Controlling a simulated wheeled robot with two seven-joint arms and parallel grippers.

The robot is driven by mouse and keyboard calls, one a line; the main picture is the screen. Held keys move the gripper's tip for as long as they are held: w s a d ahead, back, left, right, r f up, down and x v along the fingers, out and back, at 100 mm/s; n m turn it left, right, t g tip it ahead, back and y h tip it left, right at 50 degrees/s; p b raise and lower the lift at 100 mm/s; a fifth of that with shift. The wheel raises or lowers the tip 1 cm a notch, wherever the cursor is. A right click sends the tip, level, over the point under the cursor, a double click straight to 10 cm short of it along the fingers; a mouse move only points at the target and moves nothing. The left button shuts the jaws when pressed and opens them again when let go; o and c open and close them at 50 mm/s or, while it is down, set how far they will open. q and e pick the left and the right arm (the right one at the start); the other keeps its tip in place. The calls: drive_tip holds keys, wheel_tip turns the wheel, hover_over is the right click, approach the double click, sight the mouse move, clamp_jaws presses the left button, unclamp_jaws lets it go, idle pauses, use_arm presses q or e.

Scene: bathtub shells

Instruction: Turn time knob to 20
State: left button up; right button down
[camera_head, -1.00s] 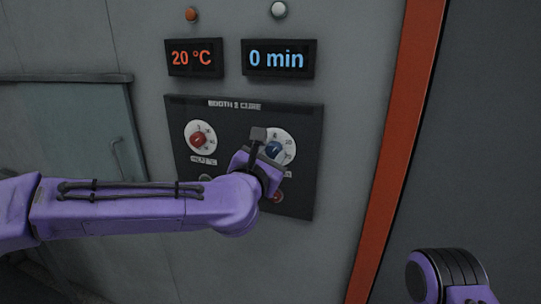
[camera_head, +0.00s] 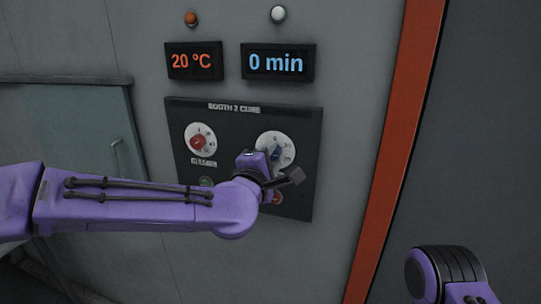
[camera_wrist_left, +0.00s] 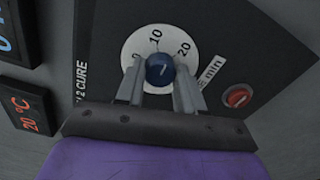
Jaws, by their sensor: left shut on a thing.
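The blue time knob (camera_head: 276,153) sits on a white dial (camera_head: 287,141) on the right of the black control panel (camera_head: 240,125). In the left wrist view the knob (camera_wrist_left: 160,69) carries a white mark, and its dial shows 0, 10 and 20. My left gripper (camera_wrist_left: 161,80) is shut on the knob, with one finger on each side. In the head view my left gripper (camera_head: 268,162) covers part of the dial. The time display (camera_head: 277,62) reads 0 min. My right gripper is out of view; only part of my right arm shows at the bottom right.
The red temperature knob (camera_head: 198,142) is left of the time knob. The temperature display (camera_head: 194,60) reads 20 °C. A red button (camera_wrist_left: 237,96) lies close to my left gripper. An orange-red strip (camera_head: 398,150) runs down the wall at right.

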use_arm(q)
drive_tip(key=m+p, duration=0.1)
drive_tip(key=m, duration=0.4)
drive_tip(key=shift+m, duration=0.3)
drive_tip(key=shift+f, duration=0.1)
idle(0.4)
drive_tip(key=o, duration=1)
drive_tip(key=shift+o, duration=0.2)
drive_tip(key=b+v, duration=0.2)
drive_tip(key=v, duration=0.8)
drive_tip(key=shift+s+b, duration=0.3)
drive_tip(key=shift+b, duration=0.1)
